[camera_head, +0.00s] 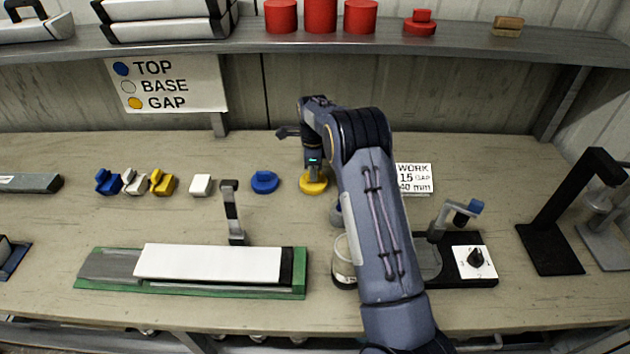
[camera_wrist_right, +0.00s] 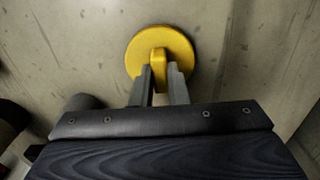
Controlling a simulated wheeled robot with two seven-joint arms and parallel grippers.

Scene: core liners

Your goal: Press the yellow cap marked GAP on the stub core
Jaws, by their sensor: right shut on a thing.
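The yellow cap (camera_head: 313,183) is a round disc with a raised grip tab, on the bench right of the round blue cap (camera_head: 265,181). My right gripper (camera_head: 313,168) points down over it. In the right wrist view, the fingers (camera_wrist_right: 160,82) are shut on the tab of the yellow cap (camera_wrist_right: 145,45). The cap appears at bench level; I cannot tell if it touches. My left gripper is not seen.
A sign (camera_head: 165,85) links blue with TOP, white with BASE, yellow with GAP. Small blue, white and yellow pieces (camera_head: 162,182) stand at left. A glass jar (camera_head: 344,265) and black device (camera_head: 472,262) stand near my right arm. A black stand (camera_head: 570,215) is at right.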

